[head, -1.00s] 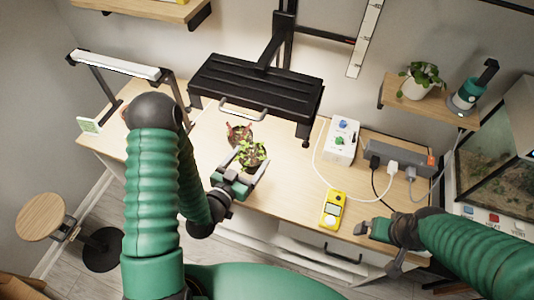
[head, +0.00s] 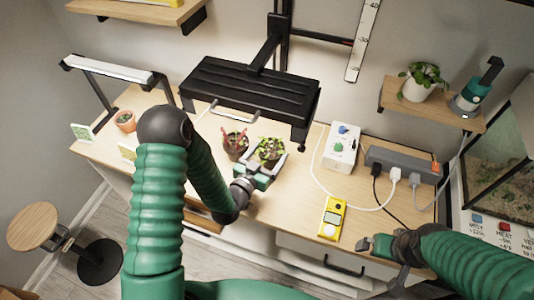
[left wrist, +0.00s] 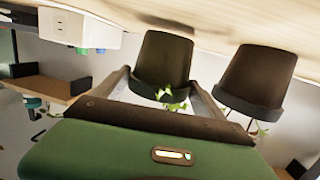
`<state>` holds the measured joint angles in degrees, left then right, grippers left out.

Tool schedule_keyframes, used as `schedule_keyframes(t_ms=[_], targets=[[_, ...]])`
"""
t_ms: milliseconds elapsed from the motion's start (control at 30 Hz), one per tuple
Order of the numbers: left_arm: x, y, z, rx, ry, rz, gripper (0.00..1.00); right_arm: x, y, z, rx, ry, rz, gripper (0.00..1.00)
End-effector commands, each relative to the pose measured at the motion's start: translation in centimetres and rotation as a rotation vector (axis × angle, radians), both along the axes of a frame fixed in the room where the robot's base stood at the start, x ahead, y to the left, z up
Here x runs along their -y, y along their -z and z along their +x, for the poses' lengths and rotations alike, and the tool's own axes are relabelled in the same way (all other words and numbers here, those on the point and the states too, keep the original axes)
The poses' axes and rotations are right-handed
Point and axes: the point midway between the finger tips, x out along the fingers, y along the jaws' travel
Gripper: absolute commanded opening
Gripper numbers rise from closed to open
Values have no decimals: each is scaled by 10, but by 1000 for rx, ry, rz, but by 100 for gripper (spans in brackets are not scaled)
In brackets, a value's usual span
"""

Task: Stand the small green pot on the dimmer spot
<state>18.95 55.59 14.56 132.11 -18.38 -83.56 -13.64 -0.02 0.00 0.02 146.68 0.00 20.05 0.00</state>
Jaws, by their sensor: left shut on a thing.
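A leafy green plant in a small dark pot (head: 270,154) is between the fingers of my left gripper (head: 268,163), which is shut on it. In the left wrist view, the picture is upside down and the dark brown pot (left wrist: 163,62) sits between the fingers. I cannot tell whether its base touches the table. No plainly green pot shows. A second dark pot with a reddish plant (head: 235,145) stands just left of it; it also shows in the left wrist view (left wrist: 256,78). My right gripper (head: 376,245) is at the table's front right; its opening is unclear.
A black light panel (head: 250,92) hangs over the table behind the pots. A white lamp (head: 108,70) stands at left, near a terracotta pot (head: 125,121) and cards (head: 81,132). A white knob box (head: 341,146), cables and a yellow meter (head: 332,218) lie to the right.

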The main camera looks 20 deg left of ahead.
Motion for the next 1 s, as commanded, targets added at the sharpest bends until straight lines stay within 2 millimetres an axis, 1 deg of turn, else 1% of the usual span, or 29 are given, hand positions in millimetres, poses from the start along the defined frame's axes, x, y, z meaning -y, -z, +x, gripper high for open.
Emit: schedule_keyframes(t_ms=[33,300,400,433,567,800,867,933,967,1000], targets=[[0,4,0,1,0,0,32,0,4,0,0,1,0,100],[-6,13,0,1,0,-5,32,0,12,0,0,1,0,100],[-7,13,0,-1,-3,-4,32,0,11,0,0,1,0,100],[-7,14,0,-2,-2,-2,83,0,11,0,0,1,0,100],[-7,15,0,-6,-4,1,100,0,11,0,0,0,0,100],[-6,15,0,-9,-4,1,100,0,10,0,0,1,0,100],[-6,11,0,-9,-3,0,100,0,6,0,0,1,0,100],[-6,-1,0,-8,-3,-1,100,0,-5,0,0,1,0,100],[-6,-3,-2,-9,-3,-2,100,0,-7,0,0,1,0,100],[-8,3,-12,-11,-3,-2,100,0,0,0,1,1,0,100]])
